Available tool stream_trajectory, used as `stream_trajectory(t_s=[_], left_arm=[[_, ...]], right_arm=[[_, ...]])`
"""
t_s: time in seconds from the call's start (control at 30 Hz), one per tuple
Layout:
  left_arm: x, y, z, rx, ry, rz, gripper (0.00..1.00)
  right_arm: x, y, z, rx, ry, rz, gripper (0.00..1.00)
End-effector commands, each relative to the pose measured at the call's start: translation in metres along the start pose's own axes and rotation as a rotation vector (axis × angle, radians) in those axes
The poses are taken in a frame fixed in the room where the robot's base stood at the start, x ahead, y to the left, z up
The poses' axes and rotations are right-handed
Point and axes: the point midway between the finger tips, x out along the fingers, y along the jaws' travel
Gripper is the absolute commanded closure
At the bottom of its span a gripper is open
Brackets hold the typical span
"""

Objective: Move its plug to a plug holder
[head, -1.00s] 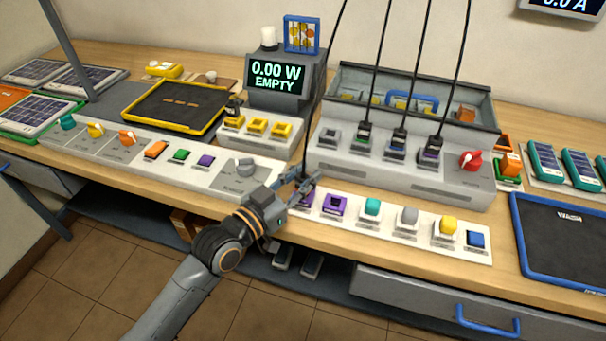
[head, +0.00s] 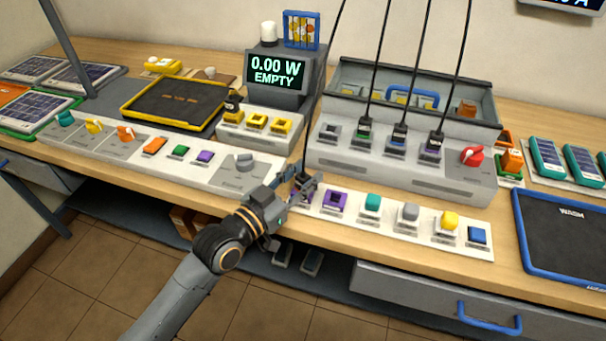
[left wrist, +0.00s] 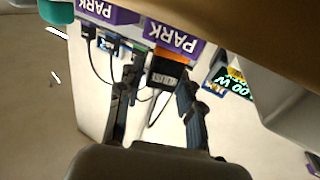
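A dark plug with an orange label (left wrist: 166,76) is at one purple PARK holder (left wrist: 174,40) in the left wrist view. In the head view its black cord rises from the plug (head: 304,178). My left gripper (head: 300,182) is around this plug. Its fingers (left wrist: 157,92) stand apart on either side, with a visible gap on one side. The gripper hides most of this holder in the head view. A second purple holder (head: 335,201) is empty, just to the right. My right gripper is not in view.
Three corded plugs, one green-marked (head: 365,134), stand in the grey socket box (head: 400,173) behind. A yellow-socket block (head: 262,138) and the display reading EMPTY (head: 277,72) are behind left. A blue-edged mat (head: 570,235) lies at right.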

Motion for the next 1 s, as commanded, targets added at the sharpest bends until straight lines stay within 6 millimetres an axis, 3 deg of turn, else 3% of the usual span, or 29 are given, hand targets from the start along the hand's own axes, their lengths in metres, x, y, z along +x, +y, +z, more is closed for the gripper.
stream_trajectory(t_s=[0.27,1.0], left_arm=[[-0.003,0.000,0.000,0.000,-0.002,-0.001,0.64],[-0.062,0.000,0.000,0.001,-0.003,-0.001,0.64]], right_arm=[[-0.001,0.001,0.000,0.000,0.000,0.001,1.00],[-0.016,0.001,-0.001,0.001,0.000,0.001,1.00]])
